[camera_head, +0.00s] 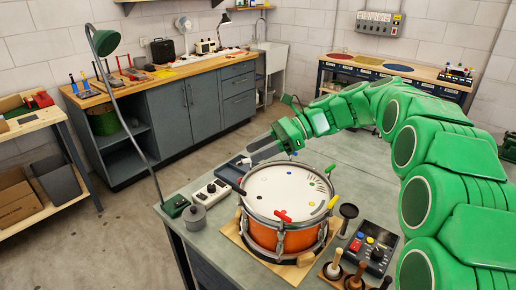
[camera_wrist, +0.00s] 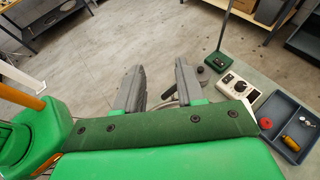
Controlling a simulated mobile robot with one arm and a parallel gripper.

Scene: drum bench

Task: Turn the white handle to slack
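The drum (camera_head: 273,240) has an orange shell and a white head and stands on a wooden board on the bench. A red handle (camera_head: 283,216) and a yellow one (camera_head: 332,201) show at its rim. My gripper (camera_head: 256,153) is above and behind the drum, pointing left. In the wrist view its grey fingers (camera_wrist: 160,68) are apart with nothing held between them; the drum is not clearly seen there.
A blue-grey tray (camera_wrist: 278,148) holds a red roll and a yellow-handled tool. A white box with a dial (camera_wrist: 238,87) is beside it. The back of the bench is mostly clear.

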